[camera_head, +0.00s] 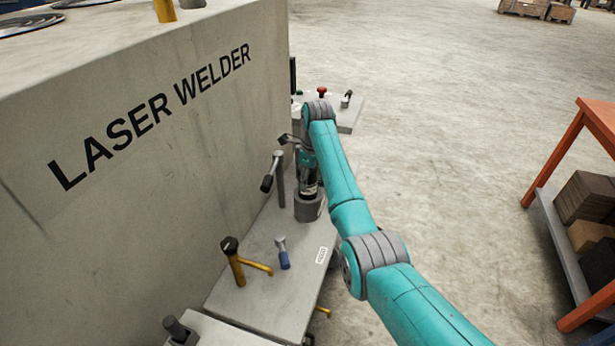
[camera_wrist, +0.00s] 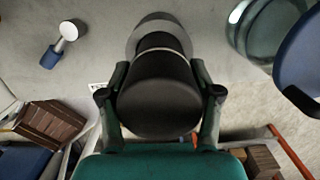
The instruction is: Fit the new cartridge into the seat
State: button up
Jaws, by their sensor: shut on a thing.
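My gripper (camera_head: 308,184) points down at the grey round seat (camera_head: 308,207) on the bench beside the laser welder. In the wrist view, my gripper (camera_wrist: 160,98) is shut on a dark, round cartridge (camera_wrist: 158,95), with one finger on each side. The cartridge's wide end faces the camera. Its far, narrower end lines up with the grey ring of the seat (camera_wrist: 158,22) behind it. The cartridge hides the seat's opening, so I cannot tell whether its end is inside. In the head view the cartridge is mostly hidden by my gripper.
A black-handled lever (camera_head: 269,178) stands close left of the seat. A yellow, black-topped handle (camera_head: 235,264) and a blue-and-silver piece (camera_head: 283,254) are nearer on the bench. The laser welder's wall (camera_head: 150,170) bounds the left. A control box (camera_head: 345,118) is behind. Open floor is right.

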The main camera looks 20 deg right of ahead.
jog(key=shift+f, duration=0.15)
jog(key=o, duration=1.6)
jog(key=r, duration=0.8)
jog(key=s+d+r, duration=0.1)
jog(key=r, duration=0.3)
jog(key=shift+s+f, duration=0.1)
